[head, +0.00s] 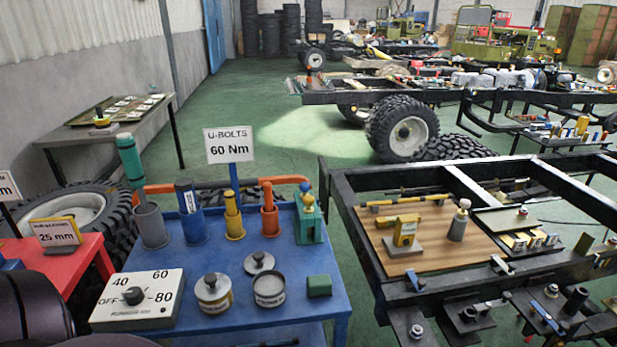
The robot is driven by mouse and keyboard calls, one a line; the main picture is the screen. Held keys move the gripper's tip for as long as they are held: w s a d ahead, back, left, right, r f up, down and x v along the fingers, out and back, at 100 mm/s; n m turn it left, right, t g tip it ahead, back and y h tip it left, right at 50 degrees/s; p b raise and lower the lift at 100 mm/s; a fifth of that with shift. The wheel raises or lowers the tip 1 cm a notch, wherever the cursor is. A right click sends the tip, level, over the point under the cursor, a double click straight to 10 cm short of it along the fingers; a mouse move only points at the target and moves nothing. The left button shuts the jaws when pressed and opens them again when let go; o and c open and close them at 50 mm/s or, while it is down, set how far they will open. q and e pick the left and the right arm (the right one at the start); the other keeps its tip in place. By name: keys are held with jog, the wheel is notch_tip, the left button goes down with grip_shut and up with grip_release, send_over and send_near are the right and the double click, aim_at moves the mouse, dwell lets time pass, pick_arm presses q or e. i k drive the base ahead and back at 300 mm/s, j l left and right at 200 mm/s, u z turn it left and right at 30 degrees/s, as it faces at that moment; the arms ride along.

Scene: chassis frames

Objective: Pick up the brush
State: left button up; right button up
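I cannot surely pick out a brush. Several handled tools stand upright in cup holders on the blue cart (190,262): a teal-handled tool (132,160), a dark blue one (185,188), a yellow one (231,203) and an orange one (267,193). Their lower ends are hidden inside the cups, so a brush among them cannot be confirmed. Neither of my grippers is in view. A dark rounded part at the bottom left corner looks like my own arm.
The cart also holds a dial box (137,298), a lidded tin (213,294), an open tin (269,290), a green block (319,286) and a green device (308,222). A black chassis frame (350,215) stands right, a red table (62,262) left.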

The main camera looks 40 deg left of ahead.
aim_at(267, 186)
jog(key=u, duration=1.6)
